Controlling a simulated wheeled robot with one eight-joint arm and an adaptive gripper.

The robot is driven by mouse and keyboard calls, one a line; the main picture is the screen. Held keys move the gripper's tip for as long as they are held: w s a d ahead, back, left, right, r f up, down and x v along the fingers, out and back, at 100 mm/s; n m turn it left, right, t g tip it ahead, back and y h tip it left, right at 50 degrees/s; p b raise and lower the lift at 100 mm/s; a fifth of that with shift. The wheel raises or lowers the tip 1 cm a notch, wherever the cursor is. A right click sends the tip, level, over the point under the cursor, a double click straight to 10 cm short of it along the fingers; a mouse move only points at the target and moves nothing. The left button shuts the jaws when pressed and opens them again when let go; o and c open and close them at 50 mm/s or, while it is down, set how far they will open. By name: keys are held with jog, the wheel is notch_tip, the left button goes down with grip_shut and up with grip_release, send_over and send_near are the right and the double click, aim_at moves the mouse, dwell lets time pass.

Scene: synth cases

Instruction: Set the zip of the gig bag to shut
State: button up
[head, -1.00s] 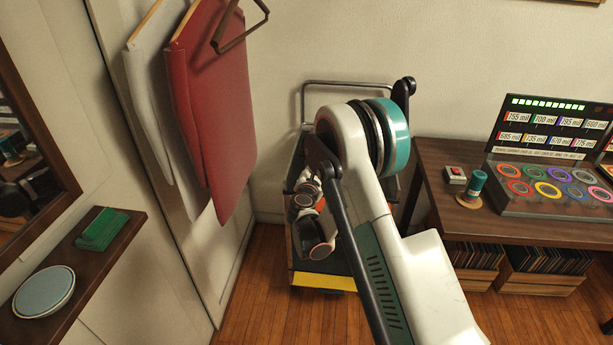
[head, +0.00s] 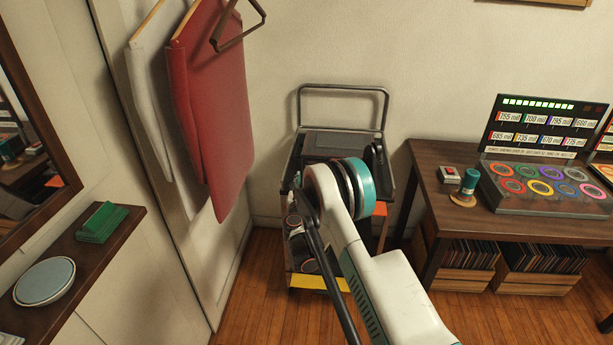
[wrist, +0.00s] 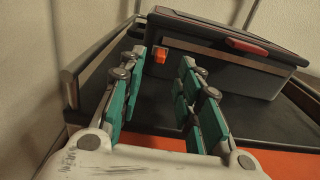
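The gig bag shows in the wrist view as a dark, box-like case (wrist: 215,75) lying on a dark cart top. A brown strip (wrist: 215,55), which looks like the zip track, runs across its near face. A small orange slider (wrist: 161,55) sits near the strip's left end, and a red tab (wrist: 247,46) is toward the right. My gripper (wrist: 162,66) is open and empty, its teal-padded fingers apart, with the slider seen between and beyond them. I cannot tell whether they touch the bag. In the head view the bag (head: 334,142) is partly hidden by my arm.
The cart's metal handle (head: 343,88) rises by the wall. A red hanging panel (head: 215,105) is left of the cart. A wooden table (head: 437,190) with a console (head: 540,190) stands right. Wooden floor (head: 250,290) is clear at front left.

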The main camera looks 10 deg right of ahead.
jog(key=b+x, duration=0.1)
jog(key=x, duration=0.5)
grip_shut()
